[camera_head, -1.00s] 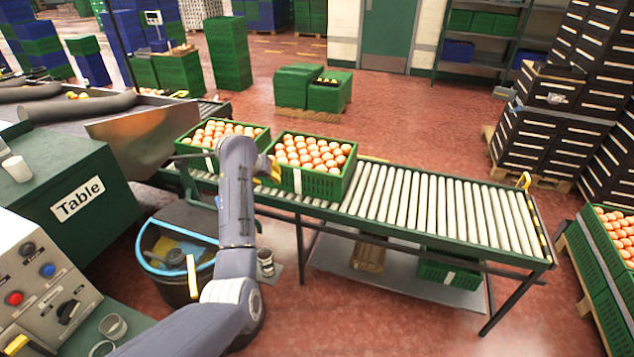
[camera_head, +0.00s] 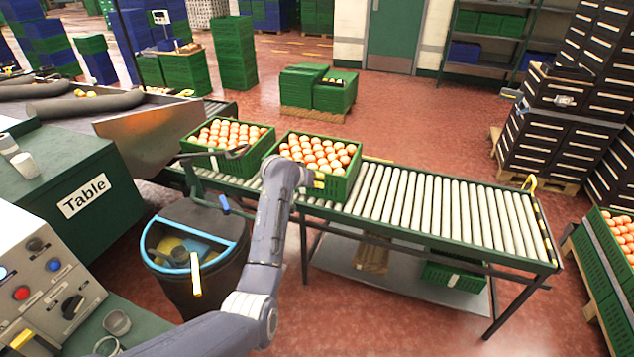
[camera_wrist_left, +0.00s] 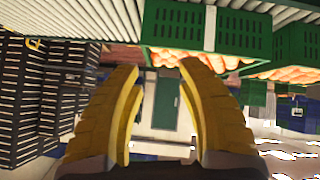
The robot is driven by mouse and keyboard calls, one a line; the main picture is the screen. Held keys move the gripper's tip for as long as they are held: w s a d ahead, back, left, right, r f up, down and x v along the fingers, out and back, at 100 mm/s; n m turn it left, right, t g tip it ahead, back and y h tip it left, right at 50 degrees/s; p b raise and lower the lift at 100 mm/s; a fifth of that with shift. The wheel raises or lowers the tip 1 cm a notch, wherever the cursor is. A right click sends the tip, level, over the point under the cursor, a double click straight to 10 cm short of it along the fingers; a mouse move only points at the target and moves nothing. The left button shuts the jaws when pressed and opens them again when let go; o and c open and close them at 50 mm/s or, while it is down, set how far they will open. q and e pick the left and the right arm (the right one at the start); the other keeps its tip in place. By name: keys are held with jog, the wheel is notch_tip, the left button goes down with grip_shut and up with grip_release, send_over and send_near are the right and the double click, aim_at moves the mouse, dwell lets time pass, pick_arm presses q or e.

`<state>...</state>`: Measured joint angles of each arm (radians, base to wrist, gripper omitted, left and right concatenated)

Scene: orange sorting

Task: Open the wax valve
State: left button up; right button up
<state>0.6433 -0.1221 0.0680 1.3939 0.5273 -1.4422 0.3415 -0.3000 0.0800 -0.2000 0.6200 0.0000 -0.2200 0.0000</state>
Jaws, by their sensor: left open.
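A small blue handle (camera_head: 224,204), which may be the wax valve, stands by the black tub (camera_head: 178,290) with the blue rim, left of my left arm in the head view. I cannot tell its exact setting. My left gripper (camera_head: 318,181) is by the front of the right-hand orange crate, mostly hidden behind my own forearm. In the left wrist view my left gripper (camera_wrist_left: 162,115) has its two yellow fingers wide apart with nothing between them. The handle is not seen in that view. My right gripper is not in view.
Two green crates of oranges, left (camera_head: 222,139) and right (camera_head: 338,185), stand on the roller conveyor (camera_head: 440,211). A dark pipe or arm (camera_head: 212,155) crosses before the left crate. The green table (camera_head: 65,185) and control panel (camera_head: 45,275) are at the left.

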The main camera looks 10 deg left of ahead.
pick_arm(q)
jog(key=shift+o, duration=0.3)
jog(key=shift+d, duration=0.15)
jog(key=shift+c, duration=0.3)
notch_tip(320, 180, up, 8)
jog(key=m+g+y, duration=0.6)
jog(key=m, duration=2.2)
send_over(224, 201)
jog(key=s+d, duration=0.4)
jog(key=s, duration=0.1)
jog(key=x, duration=1.6)
jog(key=shift+w+d+f, duration=0.1)
jog(key=shift+w+d, duration=0.05)
jog(key=shift+d, duration=0.05)
